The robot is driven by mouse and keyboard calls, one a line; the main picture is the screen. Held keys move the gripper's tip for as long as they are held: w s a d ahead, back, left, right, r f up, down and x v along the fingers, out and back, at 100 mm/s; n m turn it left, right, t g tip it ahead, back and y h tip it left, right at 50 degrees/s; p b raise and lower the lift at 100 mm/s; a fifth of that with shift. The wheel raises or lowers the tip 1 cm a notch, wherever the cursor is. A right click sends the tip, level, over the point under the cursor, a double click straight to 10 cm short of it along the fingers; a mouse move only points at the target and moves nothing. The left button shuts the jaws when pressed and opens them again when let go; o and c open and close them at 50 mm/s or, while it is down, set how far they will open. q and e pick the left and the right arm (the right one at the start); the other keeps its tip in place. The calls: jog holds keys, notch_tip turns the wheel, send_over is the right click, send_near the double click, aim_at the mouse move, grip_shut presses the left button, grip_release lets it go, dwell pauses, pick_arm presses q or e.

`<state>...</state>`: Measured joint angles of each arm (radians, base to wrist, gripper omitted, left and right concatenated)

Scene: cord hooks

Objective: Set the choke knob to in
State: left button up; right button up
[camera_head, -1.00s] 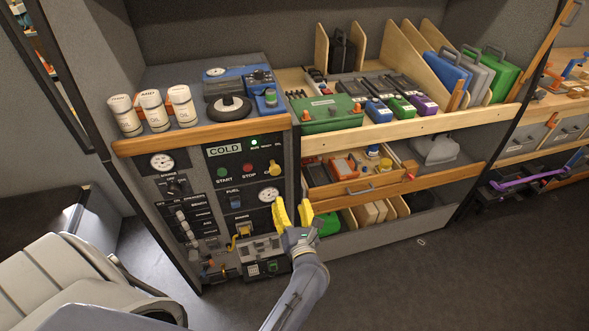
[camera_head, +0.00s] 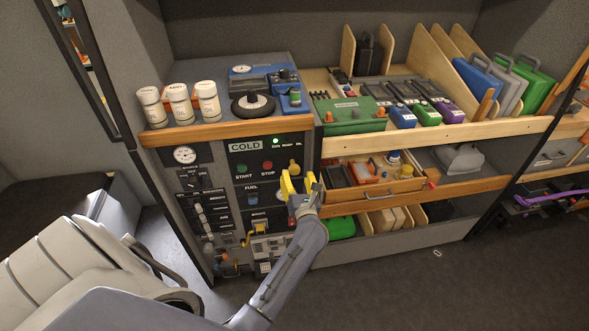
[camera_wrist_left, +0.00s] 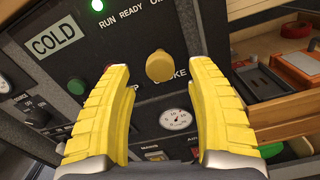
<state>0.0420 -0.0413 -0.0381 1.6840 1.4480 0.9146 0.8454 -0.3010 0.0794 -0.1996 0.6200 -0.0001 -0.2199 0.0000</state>
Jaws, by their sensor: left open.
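The choke knob (camera_head: 294,166) is a yellow knob on the dark control panel (camera_head: 262,184), right of the red STOP button (camera_head: 267,168). In the left wrist view the knob (camera_wrist_left: 160,67) sits beyond and between my fingertips, above the partly hidden CHOKE label. My left gripper (camera_head: 297,183) has yellow fingers, is open and empty, and is just below and in front of the knob. It also shows in the left wrist view (camera_wrist_left: 158,75), its fingers either side of the knob with no visible contact. How far the knob stands out is hard to tell. My right gripper is not in view.
A green START button (camera_head: 243,170) and the COLD display (camera_head: 245,146) are left of the knob. A wooden drawer (camera_head: 372,181) with orange items lies close on the right. A wooden ledge (camera_head: 225,132) runs above the panel. The floor in front is clear.

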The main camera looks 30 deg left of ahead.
aim_at(295, 171)
pick_arm(q)
jog(key=shift+x, duration=2.35)
jog(key=c, duration=1.2)
grip_shut()
